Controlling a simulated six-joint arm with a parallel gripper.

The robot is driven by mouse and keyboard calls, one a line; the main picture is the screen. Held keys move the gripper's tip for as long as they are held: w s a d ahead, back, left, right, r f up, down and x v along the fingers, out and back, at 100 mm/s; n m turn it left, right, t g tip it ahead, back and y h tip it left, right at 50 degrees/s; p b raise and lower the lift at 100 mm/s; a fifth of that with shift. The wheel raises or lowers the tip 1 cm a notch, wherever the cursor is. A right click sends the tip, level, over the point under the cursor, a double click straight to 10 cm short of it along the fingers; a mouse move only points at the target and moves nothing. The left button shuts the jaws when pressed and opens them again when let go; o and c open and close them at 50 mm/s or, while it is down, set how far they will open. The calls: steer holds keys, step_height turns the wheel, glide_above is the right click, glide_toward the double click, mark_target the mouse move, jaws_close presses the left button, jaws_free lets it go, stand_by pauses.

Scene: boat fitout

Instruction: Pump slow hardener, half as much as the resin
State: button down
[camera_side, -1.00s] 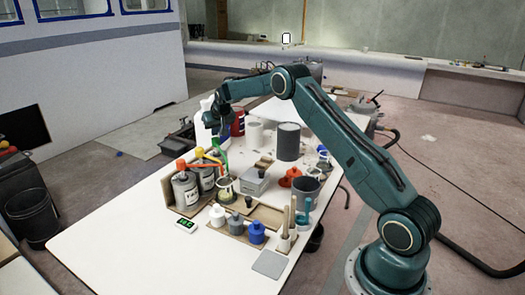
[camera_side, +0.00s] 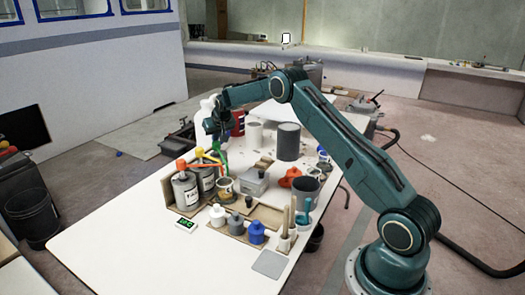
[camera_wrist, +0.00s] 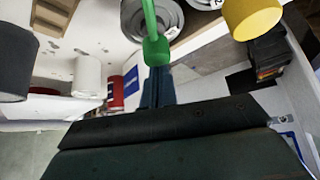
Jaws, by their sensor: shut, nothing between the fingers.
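The green pump head (camera_side: 221,160) stands behind the cup, beside the yellow pump head (camera_side: 207,155). My gripper (camera_side: 220,143) is shut and empty, pointing down at the green pump head from just above. In the wrist view the green head (camera_wrist: 156,48) overlaps the tips of my dark fingers (camera_wrist: 156,82); it looks like contact, but the exact touch is hidden. The yellow head (camera_wrist: 252,14) is to its right. A clear cup (camera_side: 225,186) with amber contents stands in front of the pumps. The scale display (camera_side: 186,225) is lit green; its digits are too small to read.
An orange-headed pump can (camera_side: 184,190) stands at the left. The table's front left (camera_side: 120,245) is clear.

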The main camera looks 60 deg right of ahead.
steer(key=shift+s+f, duration=0.1)
steer(key=shift+f, duration=0.55)
steer(key=shift+r, duration=2.1)
